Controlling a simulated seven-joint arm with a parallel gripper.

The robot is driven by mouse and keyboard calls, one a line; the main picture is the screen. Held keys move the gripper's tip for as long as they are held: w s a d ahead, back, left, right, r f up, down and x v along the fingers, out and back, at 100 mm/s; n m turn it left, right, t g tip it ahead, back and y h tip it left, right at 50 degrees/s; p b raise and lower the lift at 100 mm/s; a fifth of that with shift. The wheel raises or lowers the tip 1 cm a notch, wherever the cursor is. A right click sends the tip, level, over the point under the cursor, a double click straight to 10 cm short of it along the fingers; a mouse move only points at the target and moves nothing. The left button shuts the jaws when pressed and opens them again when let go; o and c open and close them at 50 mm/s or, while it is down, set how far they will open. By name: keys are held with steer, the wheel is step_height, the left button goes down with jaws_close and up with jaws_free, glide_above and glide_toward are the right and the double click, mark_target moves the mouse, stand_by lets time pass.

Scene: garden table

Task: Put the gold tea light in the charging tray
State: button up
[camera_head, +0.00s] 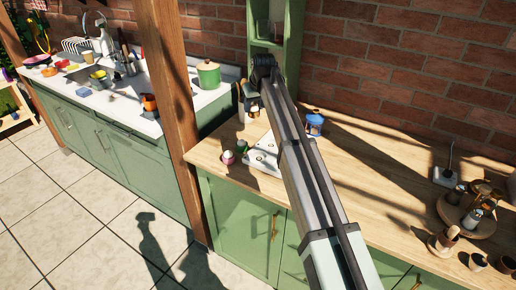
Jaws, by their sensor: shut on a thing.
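My gripper (251,106) points down from the end of my arm, above the counter near the back wall. It is shut on a small gold thing, the gold tea light (254,113), which is partly hidden by the jaws. The white charging tray (262,158) lies flat on the wooden counter, below and slightly right of the gripper in the picture. My arm covers the tray's right part. Small dark marks show on its top; I cannot make out its slots.
A blue lantern-like jar (314,124) stands right of my arm. A wooden post (168,80) rises at the left. A round wooden tray (452,213) with pots is far right.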

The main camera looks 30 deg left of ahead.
steer(key=s+d, duration=0.8)
steer(key=s, duration=0.2)
steer(key=shift+w+d+f, duration=0.1)
steer(key=shift+f, duration=2.55)
steer(key=shift+w+d+f, duration=0.1)
steer(key=shift+f, duration=2.5)
steer(key=shift+f, duration=0.1)
steer(key=o, duration=1)
steer(key=shift+a, duration=0.1)
steer(key=v, duration=1.2)
steer(key=shift+a+n, duration=0.1)
steer(key=shift+n, duration=0.2)
